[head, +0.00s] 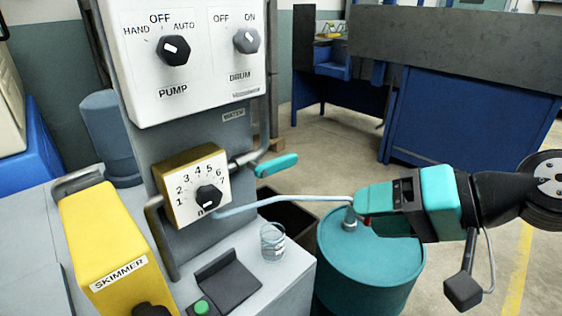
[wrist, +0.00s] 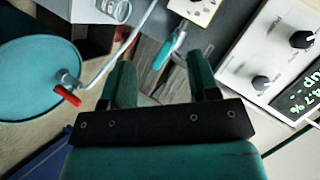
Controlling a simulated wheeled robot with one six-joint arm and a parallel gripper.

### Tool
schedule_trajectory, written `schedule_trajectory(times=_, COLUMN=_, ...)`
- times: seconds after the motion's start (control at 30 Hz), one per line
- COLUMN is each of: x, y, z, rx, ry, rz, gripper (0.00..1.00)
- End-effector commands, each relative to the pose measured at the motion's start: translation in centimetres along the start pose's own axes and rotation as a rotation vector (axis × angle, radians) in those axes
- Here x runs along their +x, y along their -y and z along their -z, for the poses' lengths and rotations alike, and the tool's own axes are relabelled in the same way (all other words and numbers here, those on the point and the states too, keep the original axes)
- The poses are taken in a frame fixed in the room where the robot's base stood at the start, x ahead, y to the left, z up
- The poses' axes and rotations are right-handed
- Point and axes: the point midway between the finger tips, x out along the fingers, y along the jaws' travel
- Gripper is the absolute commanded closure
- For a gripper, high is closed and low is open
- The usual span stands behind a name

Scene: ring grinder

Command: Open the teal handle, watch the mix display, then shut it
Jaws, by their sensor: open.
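The teal handle (head: 276,165) sits on a pipe beside the numbered dial (head: 194,184) in the head view. In the wrist view the teal handle (wrist: 168,51) lies beyond and between my fingertips, apart from them. My gripper (head: 362,202) is open and empty, to the right of the handle in the head view; its two teal fingers also show in the wrist view (wrist: 160,68). A display (wrist: 302,92) with green characters shows at the wrist view's right edge. It is cut off; I can read "up-" and "4.7 %". I see no display in the head view.
A teal drum (head: 372,262) stands below my gripper, with a red tap lever (wrist: 67,95) on top. A bent grey pipe (head: 285,200) runs from it towards the machine. A glass beaker (head: 273,242), a yellow skimmer (head: 103,237) and the switch panel (head: 185,75) are near.

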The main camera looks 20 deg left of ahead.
Motion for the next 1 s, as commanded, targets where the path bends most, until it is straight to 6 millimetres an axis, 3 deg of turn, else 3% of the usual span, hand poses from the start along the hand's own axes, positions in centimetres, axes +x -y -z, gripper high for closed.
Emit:
schedule_trajectory(times=0.03, x=2.4, y=-0.8, z=1.1, rx=0.08, ry=-0.047, rz=0.078, gripper=0.45)
schedule_trajectory(times=0.2, x=6.8, y=-3.0, z=5.2, rx=0.358, ry=-0.246, rz=0.303, gripper=0.45)
schedule_trajectory(times=0.47, x=8.9, y=-6.6, z=7.8, rx=0.61, ry=-0.413, rz=0.435, gripper=0.45)
schedule_trajectory(times=0.67, x=10.3, y=-6.3, z=9.0, rx=0.627, ry=-0.427, rz=0.445, gripper=0.45)
schedule_trajectory(times=1.0, x=16.6, y=-4.2, z=12.8, rx=0.622, ry=-0.426, rz=0.445, gripper=0.45)
